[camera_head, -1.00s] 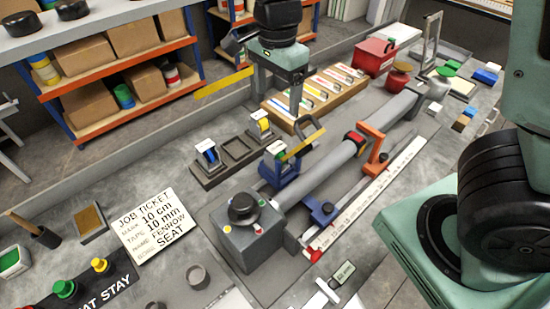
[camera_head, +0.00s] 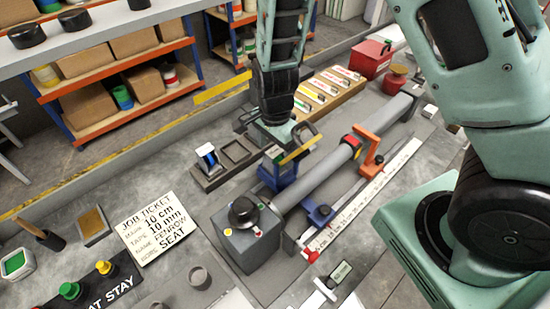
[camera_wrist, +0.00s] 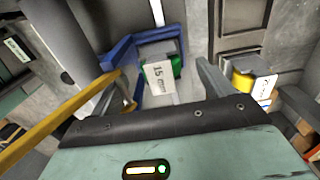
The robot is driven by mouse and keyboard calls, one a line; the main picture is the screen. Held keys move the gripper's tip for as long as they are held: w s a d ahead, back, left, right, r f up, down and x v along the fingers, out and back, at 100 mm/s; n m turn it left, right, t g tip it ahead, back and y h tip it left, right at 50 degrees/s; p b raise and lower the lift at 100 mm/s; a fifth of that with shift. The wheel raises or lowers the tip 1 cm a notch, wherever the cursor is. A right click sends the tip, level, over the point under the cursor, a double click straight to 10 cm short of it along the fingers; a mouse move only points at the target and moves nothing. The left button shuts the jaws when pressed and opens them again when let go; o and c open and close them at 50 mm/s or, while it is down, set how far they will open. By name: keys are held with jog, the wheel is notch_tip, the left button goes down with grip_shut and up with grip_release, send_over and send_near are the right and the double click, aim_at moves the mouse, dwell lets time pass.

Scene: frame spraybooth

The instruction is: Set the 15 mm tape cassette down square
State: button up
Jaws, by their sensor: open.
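The 15 mm cassette (camera_wrist: 162,70), with green tape and a white label reading "15 mm", sits in or against a blue holder (camera_wrist: 118,50) in the wrist view. I cannot tell whether it is fully seated or square. My gripper (camera_wrist: 165,88) is open, with a grey finger to the right of the cassette; the left finger is hard to separate from a yellow bar (camera_wrist: 50,125).
A rack (camera_head: 228,160) beside the holder carries a blue cassette (camera_head: 207,157); a yellow cassette (camera_wrist: 250,82) shows in the wrist view. A grey tube (camera_head: 325,165), an orange clamp (camera_head: 368,148) and a grey box with a black knob (camera_head: 245,235) stand close by.

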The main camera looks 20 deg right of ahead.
jog(key=shift+f, duration=0.9)
jog(key=c, duration=1.1)
jog(key=shift+r, duration=0.1)
